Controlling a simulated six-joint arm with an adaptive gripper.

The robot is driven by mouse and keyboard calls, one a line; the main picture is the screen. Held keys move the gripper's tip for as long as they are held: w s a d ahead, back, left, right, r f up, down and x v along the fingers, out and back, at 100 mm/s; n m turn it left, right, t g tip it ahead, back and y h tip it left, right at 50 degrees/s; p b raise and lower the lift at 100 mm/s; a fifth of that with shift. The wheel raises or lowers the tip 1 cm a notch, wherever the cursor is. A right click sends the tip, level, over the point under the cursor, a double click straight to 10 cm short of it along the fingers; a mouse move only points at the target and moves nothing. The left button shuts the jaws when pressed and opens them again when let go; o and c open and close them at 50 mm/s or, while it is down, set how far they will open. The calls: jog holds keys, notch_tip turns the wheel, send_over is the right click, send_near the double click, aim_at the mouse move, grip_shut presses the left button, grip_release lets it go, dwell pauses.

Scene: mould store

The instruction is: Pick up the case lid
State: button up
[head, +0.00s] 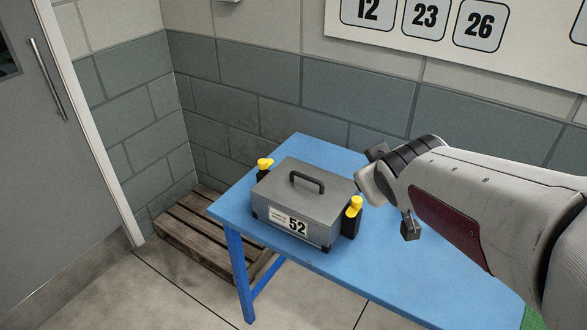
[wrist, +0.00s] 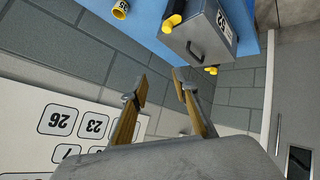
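A grey case (head: 290,222) with a number 52 label stands on the blue table. Its grey lid (head: 290,172) is on top and carries a black handle (head: 307,182). A yellow-topped black clamp stands at each side, one at left (head: 265,164) and one at right (head: 354,207). I cannot make out a seam between lid and case. My gripper (head: 393,190) is to the right of the case, apart from it, open and empty. In the wrist view my gripper (wrist: 161,78) shows two spread fingers, with the lid (wrist: 197,42) beyond them, upside down.
The blue table (head: 420,280) has free room in front of and right of the case. A wooden pallet (head: 195,235) lies on the floor at left. A brick wall with a number board (head: 400,40) stands behind.

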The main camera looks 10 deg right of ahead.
jog(key=w+d+f+n+t+y, duration=0.1)
jog(key=w+f+n, duration=0.15)
jog(key=w, duration=0.45)
jog(key=w+d+f+n+t+y, duration=0.1)
jog(key=w+f+n+t+y, duration=0.15)
jog(key=w, duration=0.45)
jog(key=n+y, duration=0.5)
jog(key=y, duration=0.1)
send_near(311, 180)
jog(key=w, duration=0.1)
jog(key=w+g, duration=0.1)
jog(key=shift+w+d+r, duration=0.25)
jog(key=shift+w+r, duration=0.05)
jog(key=shift+w, duration=0.05)
jog(key=shift+s+a+f+n+y, duration=0.3)
jog(key=shift+f+n+y, duration=0.15)
jog(key=shift+y, duration=0.2)
jog(key=shift+x, duration=1.35)
jog(key=shift+f, duration=0.1)
